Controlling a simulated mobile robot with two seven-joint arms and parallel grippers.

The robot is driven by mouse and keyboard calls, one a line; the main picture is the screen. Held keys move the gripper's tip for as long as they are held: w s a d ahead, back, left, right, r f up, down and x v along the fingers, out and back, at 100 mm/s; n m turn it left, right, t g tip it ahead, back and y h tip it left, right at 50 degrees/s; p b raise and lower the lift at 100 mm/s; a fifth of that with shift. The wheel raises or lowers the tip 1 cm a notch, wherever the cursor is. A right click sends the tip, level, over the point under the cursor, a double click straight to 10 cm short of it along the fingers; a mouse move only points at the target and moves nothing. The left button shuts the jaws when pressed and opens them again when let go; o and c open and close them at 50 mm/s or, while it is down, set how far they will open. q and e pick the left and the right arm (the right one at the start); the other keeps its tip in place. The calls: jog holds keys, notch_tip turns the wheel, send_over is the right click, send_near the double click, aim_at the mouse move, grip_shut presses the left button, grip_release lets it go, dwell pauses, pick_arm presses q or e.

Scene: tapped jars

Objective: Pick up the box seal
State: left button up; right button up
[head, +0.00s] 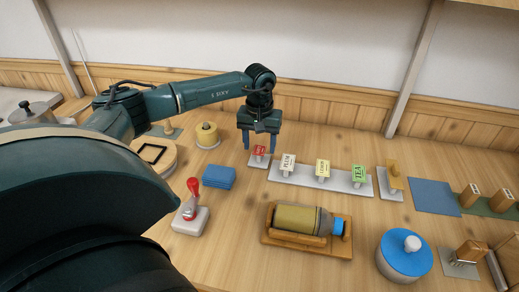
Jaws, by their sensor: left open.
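My left gripper (259,142) hangs pointing down over the back of the table, with its fingers apart and nothing held between them. A small red-faced block (260,150) on a short stem shows between and just below the fingertips, standing on a small pale plate (258,163). It looks like a seal, but its lettering is too small to read, so I cannot tell for sure that it is the box seal. I cannot tell whether the fingers touch it. My right gripper is not in view.
A pale strip (340,183) to the right holds the PLUM seal (288,160), a yellow seal (323,167) and the green TEA seal (359,174). A blue stack (206,177), a red-handled tool (192,190), a bottle (298,219) in a wooden cradle and a blue-lidded jar (405,254) stand nearer.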

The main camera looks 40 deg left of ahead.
pick_arm(q)
jog(key=shift+f, duration=0.25)
dwell(0.4)
jog(key=c, duration=1)
